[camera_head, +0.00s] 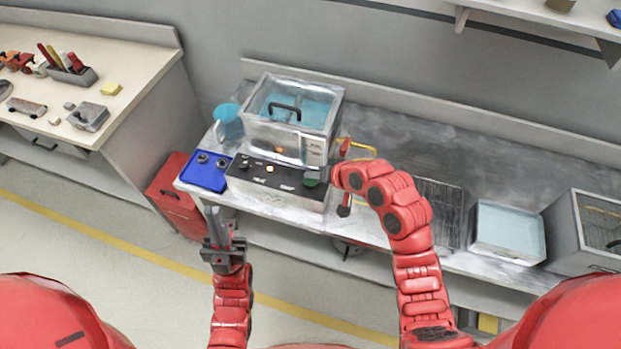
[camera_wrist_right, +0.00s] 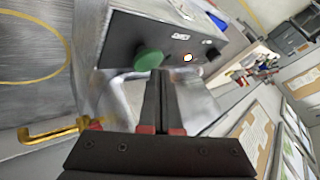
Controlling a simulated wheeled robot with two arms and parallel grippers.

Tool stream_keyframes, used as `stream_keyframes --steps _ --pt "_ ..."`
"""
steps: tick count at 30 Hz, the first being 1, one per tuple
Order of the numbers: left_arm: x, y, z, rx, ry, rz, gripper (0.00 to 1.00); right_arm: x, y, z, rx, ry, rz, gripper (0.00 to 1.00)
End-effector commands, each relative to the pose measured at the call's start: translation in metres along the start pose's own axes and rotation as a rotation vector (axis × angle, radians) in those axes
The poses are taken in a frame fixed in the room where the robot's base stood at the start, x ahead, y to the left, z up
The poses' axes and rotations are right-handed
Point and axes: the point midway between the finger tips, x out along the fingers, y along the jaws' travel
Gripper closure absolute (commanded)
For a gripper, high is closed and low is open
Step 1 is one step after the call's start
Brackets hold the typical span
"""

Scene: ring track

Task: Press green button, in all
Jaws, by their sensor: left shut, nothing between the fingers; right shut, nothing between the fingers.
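The green button (camera_wrist_right: 148,60) sits on the dark top panel of a control box (camera_head: 275,182). In the head view the button (camera_head: 311,182) shows at the panel's right end, partly hidden by my right gripper (camera_head: 318,173). In the right wrist view my right gripper (camera_wrist_right: 164,75) is shut and empty. Its tips lie close beside the button; whether they touch it I cannot tell. A lit orange-white light (camera_wrist_right: 187,58) is further along the panel. My left gripper (camera_head: 221,215) is shut and empty, in front of the bench's left end.
A clear-walled tank (camera_head: 291,113) with a black handle stands behind the control box. A blue tray (camera_head: 206,171) is left of it. A yellow hook (camera_wrist_right: 60,131) is near my right gripper. A wire rack (camera_head: 437,205) and a white basin (camera_head: 508,231) are further right.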

Motion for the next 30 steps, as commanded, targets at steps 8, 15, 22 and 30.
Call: stream_keyframes --steps 8,15,22,30 --pt "-0.0015 0.0001 0.0002 0.000 0.000 0.000 1.00 0.0015 0.0009 0.0011 0.000 0.000 -0.001 1.00" --pt "-0.0035 0.0002 0.0006 0.000 0.000 0.000 1.00 0.0036 0.0024 0.0026 0.001 0.000 -0.001 1.00" --pt "-0.0054 0.0003 0.0008 0.000 0.000 0.000 1.00 0.0055 0.0038 0.0041 0.001 0.000 -0.001 1.00" --pt "-0.0075 0.0004 0.0012 0.000 0.000 0.000 1.00 0.0078 0.0055 0.0058 0.001 0.000 -0.001 1.00"
